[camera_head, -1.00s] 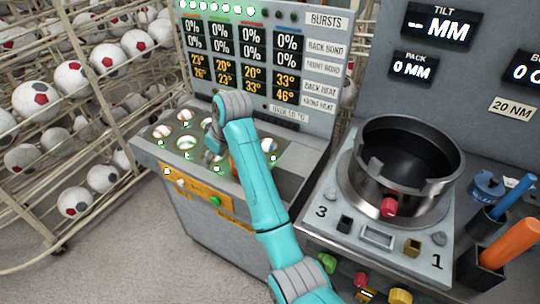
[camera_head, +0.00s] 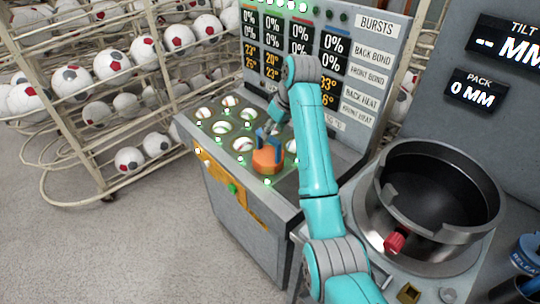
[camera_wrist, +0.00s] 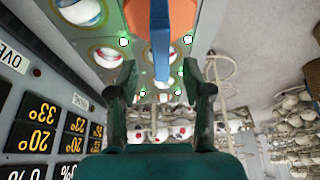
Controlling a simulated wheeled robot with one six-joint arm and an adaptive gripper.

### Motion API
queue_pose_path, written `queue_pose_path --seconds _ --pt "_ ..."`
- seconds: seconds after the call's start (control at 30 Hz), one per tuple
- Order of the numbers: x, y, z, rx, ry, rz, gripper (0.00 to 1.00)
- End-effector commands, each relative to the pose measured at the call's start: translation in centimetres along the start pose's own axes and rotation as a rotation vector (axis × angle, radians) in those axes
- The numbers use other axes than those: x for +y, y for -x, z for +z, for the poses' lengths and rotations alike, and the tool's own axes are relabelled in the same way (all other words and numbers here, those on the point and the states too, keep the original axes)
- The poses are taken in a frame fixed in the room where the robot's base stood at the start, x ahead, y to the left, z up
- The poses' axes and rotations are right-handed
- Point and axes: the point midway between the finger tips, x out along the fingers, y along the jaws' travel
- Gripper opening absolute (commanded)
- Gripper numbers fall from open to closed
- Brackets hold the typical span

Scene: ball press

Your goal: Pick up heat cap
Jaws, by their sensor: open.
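The heat cap, an orange dome (camera_head: 268,160) with an upright blue handle, sits at the front of the grey heating station's top (camera_head: 215,146). My gripper (camera_head: 274,126) is open just behind and above the cap, and its fingertips are partly hidden by my arm and the handle. In the wrist view the cap's orange body (camera_wrist: 180,18) is at the top edge. Its blue handle (camera_wrist: 160,40) points down the picture, in line with the gap between my two open fingers (camera_wrist: 161,78). I cannot tell whether the handle is within the jaws.
Several round wells with balls, such as this one (camera_head: 243,145), and green lights surround the cap. A display panel (camera_head: 330,60) rises behind. A black-and-steel ring-shaped pot (camera_head: 440,190) stands at the right. Ball racks (camera_head: 110,75) fill the left; the floor at lower left is clear.

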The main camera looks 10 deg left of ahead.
Motion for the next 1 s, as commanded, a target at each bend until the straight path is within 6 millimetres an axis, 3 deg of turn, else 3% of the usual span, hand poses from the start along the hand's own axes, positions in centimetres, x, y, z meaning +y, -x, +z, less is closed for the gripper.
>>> queue_pose_path --seconds 0.4,0.67,0.87,0.9,1.0 --pt "0.0 -4.8 -0.2 -0.001 0.001 -0.001 0.5" --pt "0.0 -5.1 -0.2 0.0 0.001 0.0 0.5" --pt "0.0 -5.1 -0.2 0.0 0.001 0.0 0.05" --pt "0.0 -5.1 -0.2 0.0 0.001 0.0 0.0" --pt "0.0 -5.1 -0.2 0.0 0.001 0.0 0.0"
